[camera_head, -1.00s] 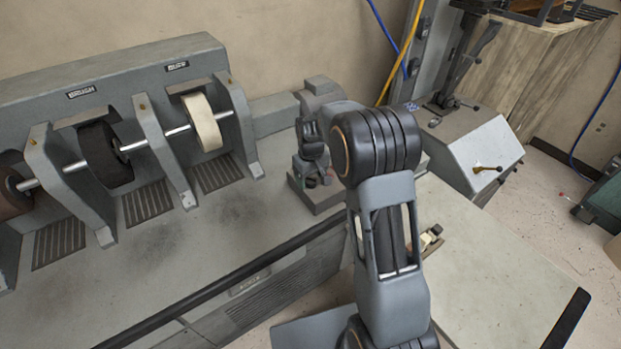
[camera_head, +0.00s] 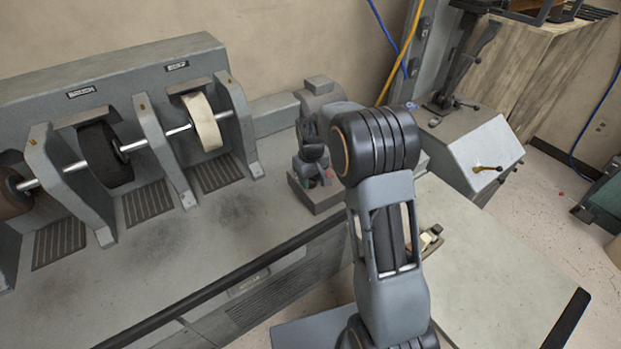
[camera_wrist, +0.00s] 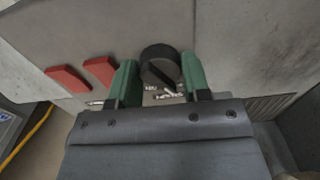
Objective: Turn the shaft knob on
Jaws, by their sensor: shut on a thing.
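A round black knob (camera_wrist: 160,66) with a dark ridge across it sits on a grey panel in the wrist view. My gripper (camera_wrist: 159,62) has its green fingers on both sides of the knob and is shut on it. Small white markings show on the panel just below the knob. In the head view my gripper (camera_head: 323,178) is down at the small grey control box (camera_head: 318,204) at the right end of the bench. My wrist hides the knob there.
Two red parts (camera_wrist: 98,70) lie left of the knob on the panel. The grey bench carries a black brush wheel (camera_head: 97,152) and a cream buff wheel (camera_head: 206,121) to the left. A grey machine with a sloped top (camera_head: 470,150) stands at the right.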

